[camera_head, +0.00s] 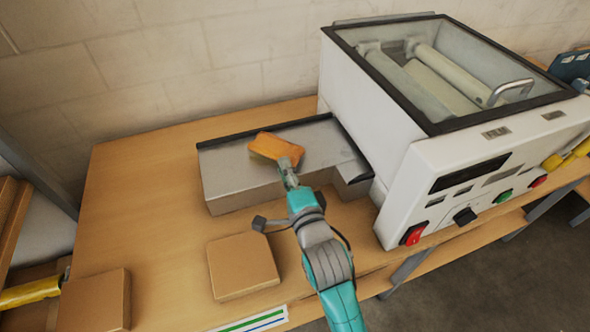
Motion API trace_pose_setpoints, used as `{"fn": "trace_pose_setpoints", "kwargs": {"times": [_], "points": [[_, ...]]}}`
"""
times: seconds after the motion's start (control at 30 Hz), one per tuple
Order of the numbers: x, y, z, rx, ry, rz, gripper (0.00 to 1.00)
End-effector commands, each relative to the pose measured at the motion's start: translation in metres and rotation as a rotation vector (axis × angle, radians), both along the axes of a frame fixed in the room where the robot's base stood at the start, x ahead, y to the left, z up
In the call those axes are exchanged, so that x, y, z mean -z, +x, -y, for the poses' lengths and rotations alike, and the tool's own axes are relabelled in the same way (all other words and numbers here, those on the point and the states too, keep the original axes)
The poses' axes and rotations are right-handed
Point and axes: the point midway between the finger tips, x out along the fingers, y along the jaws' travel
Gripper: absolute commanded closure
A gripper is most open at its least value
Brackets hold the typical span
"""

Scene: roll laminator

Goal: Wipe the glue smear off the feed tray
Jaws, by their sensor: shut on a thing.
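The grey metal feed tray (228,178) sits on the wooden bench, against the left side of the white laminator. My gripper (287,170) is over the front part of the tray. It is shut on an orange block-like wiper (272,147), which lies over the tray's top surface. I cannot tell whether the wiper touches the tray. No glue smear shows clearly; the wiper and my gripper hide part of the tray top.
The white laminator (408,165) with a glass-topped cover stands right of the tray. A brown box (242,266) lies in front of the tray, and another (95,300) is at the lower left. The bench (135,190) is clear left of the tray.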

Motion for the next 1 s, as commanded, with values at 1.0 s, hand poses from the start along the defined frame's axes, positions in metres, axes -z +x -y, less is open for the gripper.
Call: {"fn": "trace_pose_setpoints", "kwargs": {"times": [1.0], "points": [[0.005,-0.003,-0.056,-0.005,-0.004,-0.018,1.00]]}}
